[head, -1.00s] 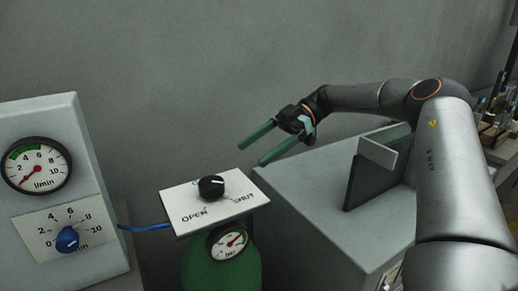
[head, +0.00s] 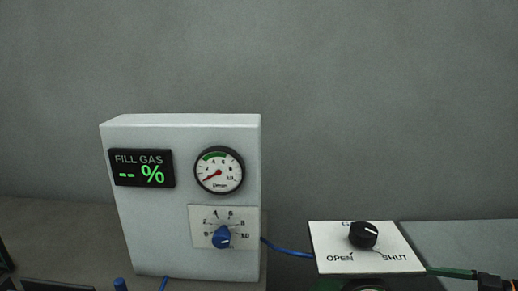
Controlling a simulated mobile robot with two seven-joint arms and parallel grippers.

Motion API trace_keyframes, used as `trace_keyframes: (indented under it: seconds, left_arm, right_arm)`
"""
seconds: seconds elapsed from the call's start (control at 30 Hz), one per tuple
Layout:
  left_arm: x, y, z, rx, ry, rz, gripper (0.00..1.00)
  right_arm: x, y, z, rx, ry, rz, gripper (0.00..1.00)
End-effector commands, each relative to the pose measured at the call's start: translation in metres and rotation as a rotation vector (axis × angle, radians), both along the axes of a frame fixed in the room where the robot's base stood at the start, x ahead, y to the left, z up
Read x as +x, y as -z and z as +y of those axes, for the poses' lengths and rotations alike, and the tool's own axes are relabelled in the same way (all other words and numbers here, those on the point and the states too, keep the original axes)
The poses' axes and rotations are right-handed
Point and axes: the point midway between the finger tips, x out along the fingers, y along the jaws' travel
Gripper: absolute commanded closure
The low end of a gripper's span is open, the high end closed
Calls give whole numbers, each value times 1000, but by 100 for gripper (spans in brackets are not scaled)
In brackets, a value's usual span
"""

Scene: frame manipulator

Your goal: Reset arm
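My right gripper (head: 450,272) shows only in part at the bottom right of the head view. One green finger points left, its tip close to the right edge of the white valve plate (head: 326,238); whether it touches cannot be told. The other finger is not clearly seen, and my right arm is mostly out of frame. My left gripper is not in view. The plate reads OPEN and SHUT and carries a black knob (head: 363,235), its white mark toward the right.
A pale box (head: 180,240) stands left of centre with a FILL GAS display (head: 140,168) showing "-- %", a round gauge (head: 219,170) reading low and a blue knob (head: 221,237). A blue hose (head: 285,250) runs to the plate. A grey cabinet top (head: 465,240) lies at right.

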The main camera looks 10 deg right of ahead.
Motion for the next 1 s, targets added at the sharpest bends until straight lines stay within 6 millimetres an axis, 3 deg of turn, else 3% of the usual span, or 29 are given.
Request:
trace_keyframes:
  seconds: [0.1, 0.27, 0.5, 0.73, 0.9, 1.0]
  left_arm:
    - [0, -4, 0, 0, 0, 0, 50]
    - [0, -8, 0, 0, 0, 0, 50]
    - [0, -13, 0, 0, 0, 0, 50]
    - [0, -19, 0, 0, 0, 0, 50]
    - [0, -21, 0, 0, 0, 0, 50]
    - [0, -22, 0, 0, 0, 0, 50]
  right_arm:
    - [-23, 61, 8, 8, 144, 10, 5]
    - [-54, 133, 36, -12, 308, 52, 5]
    - [-96, 212, 114, -50, 491, 169, 5]
    - [-123, 245, 212, -81, 591, 320, 5]
    - [-132, 245, 271, -94, 615, 419, 5]
    - [-135, 243, 293, -99, 616, 457, 5]
